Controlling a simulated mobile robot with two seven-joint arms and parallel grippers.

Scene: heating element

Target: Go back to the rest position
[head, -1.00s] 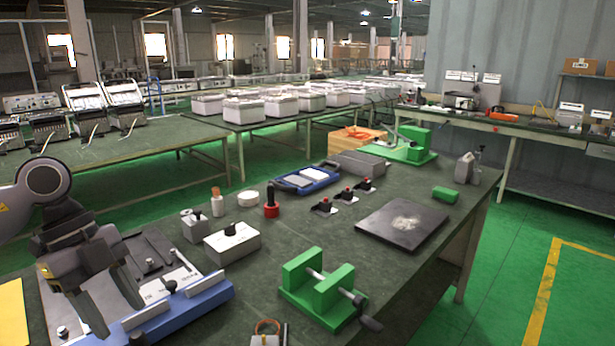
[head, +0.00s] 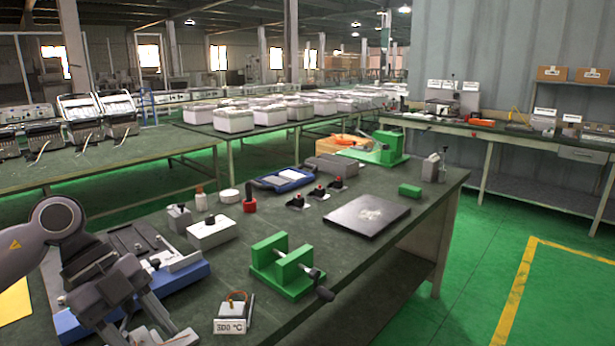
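My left gripper (head: 150,322) is at the lower left, over the near edge of the blue-based fixture (head: 185,277). Its two fingers point down and stand apart, with nothing clearly held between them. A small grey part shows at the bottom edge by the fingertips; I cannot tell whether they touch it. A small block with a "300 °C" display (head: 230,326) and an orange-brown loop on top stands right of the gripper, apart from it. My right gripper is not in view.
On the dark green workbench (head: 345,262) stand a green vise (head: 285,267), a white box with a black knob (head: 212,233), a dark plate (head: 368,215) and several small tools. A yellow sheet (head: 15,300) lies at far left. Green floor is free at right.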

